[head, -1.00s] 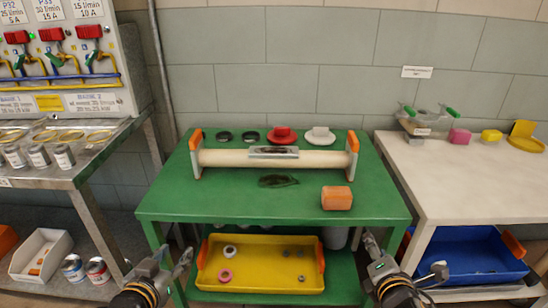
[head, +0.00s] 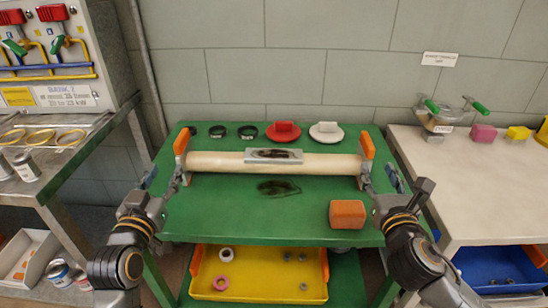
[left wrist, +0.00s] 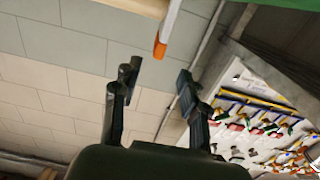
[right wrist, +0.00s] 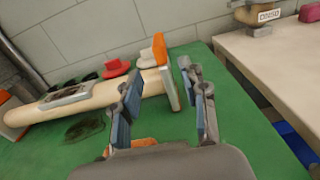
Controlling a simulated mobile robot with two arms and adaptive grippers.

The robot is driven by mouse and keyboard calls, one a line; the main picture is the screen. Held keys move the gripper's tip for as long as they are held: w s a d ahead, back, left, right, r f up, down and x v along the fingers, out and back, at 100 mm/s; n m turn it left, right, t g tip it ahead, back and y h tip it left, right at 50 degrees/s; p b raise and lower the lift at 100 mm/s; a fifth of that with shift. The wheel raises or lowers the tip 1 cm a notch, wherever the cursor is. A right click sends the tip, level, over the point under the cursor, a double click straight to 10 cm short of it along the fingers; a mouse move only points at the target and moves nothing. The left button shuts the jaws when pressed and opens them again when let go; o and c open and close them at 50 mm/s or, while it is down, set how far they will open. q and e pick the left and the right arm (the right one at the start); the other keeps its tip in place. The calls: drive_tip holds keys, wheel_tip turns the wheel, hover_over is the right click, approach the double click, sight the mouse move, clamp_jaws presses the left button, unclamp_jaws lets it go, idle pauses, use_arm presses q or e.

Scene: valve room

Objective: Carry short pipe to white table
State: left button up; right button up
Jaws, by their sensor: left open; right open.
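The short pipe (head: 225,162), a long beige tube with an orange-topped upright plate at each end, lies across the green table (head: 230,215). My left gripper (head: 164,180) is open beside the left end plate (head: 182,150); in the left wrist view an orange-tipped bar (left wrist: 167,28) shows beyond the open fingers. My right gripper (head: 380,180) is open at the right end plate (head: 366,160); in the right wrist view the orange top (right wrist: 159,48) shows between its fingers. Neither gripper is closed on the pipe. The white table (head: 480,180) stands at the right.
An orange block (head: 347,214) and a dark oily patch (head: 278,188) lie in front of the pipe. Red (head: 283,132) and white (head: 326,132) flanged parts and black rings stand behind.

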sight(182, 139)
use_arm(q)
drive_tip(key=w, duration=1.3)
drive_tip(key=shift+w+d, duration=0.3)
drive_tip(key=shift+d, duration=0.05)
use_arm(e)
drive_tip(key=w, duration=1.3)
drive_tip(key=shift+w+d, duration=0.3)
use_arm(q)
clamp_jaws()
use_arm(e)
clamp_jaws()
use_arm(q)
drive_tip(key=shift+r, duration=0.25)
use_arm(e)
drive_tip(key=shift+r, duration=0.25)
